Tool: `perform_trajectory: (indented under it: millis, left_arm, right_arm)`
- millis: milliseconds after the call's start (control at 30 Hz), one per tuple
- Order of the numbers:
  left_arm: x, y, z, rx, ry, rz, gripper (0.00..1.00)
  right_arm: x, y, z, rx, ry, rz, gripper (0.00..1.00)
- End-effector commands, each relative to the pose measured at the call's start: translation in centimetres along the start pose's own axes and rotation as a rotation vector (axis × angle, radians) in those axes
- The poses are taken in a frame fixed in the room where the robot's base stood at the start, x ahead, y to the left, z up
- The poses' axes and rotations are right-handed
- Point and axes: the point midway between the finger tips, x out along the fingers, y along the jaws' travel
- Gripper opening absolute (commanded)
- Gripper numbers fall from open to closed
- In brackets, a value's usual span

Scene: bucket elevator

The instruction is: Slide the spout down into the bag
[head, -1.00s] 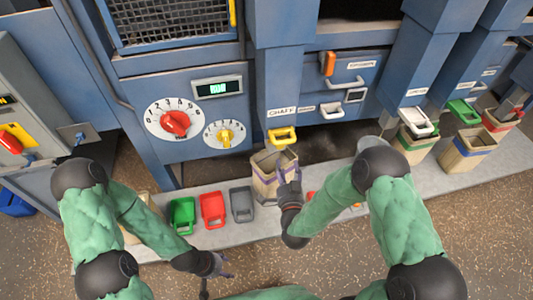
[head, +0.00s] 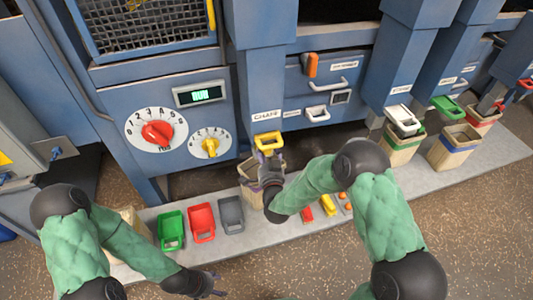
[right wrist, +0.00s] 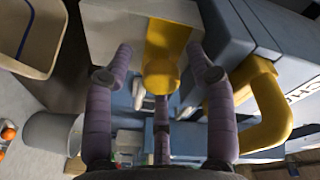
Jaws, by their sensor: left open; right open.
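The yellow spout (head: 269,140) sits at the foot of the blue CHAFF chute. The open-topped beige bag (head: 248,170) stands below it, partly hidden by my right gripper. My right gripper (head: 269,162) is open, just under the spout and over the bag. My left gripper (head: 212,285) is open and empty over the floor at the bottom.
Green (head: 171,231), red (head: 202,222) and grey (head: 231,214) scoop-like pieces lie on the grey ledge left of the bag. Other bags (head: 455,148) and chutes with white (head: 402,119) and green (head: 447,107) spouts stand to the right. The dial panel is left of the chute.

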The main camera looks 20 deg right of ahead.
Motion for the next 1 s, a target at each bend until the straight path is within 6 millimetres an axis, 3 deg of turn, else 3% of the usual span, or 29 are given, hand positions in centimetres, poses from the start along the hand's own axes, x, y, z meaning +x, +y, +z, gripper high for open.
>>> perform_trajectory:
  millis: [300, 367, 500, 533, 767, 1000]
  left_arm:
    - [0.0, 0.0, 0.0, 0.0, 0.0, 0.0, 0.57]
    - [0.0, 0.0, 0.0, 0.0, 0.0, 0.0, 0.57]
    - [0.1, 0.0, 0.0, 0.0, 0.0, 0.0, 0.57]
    - [0.1, 0.0, 0.0, 0.0, 0.0, 0.0, 0.57]
    - [0.1, 0.0, 0.0, 0.0, 0.0, 0.0, 0.57]
    - [0.1, 0.0, 0.0, 0.0, 0.0, 0.0, 0.57]
  right_arm:
    - [0.3, 0.0, 0.0, 0.0, 0.0, 0.0, 0.56]
    - [0.3, 0.0, 0.0, 0.0, 0.0, 0.0, 0.42]
    - [0.3, 0.0, 0.0, 0.0, 0.0, 0.0, 0.02]
    - [0.3, 0.0, 0.0, 0.0, 0.0, 0.0, 0.0]
    - [0.2, 0.5, 0.5, -0.001, -0.003, 0.002, 0.0]
    - [0.3, 3.8, 3.9, -0.001, -0.004, 0.003, 0.0]
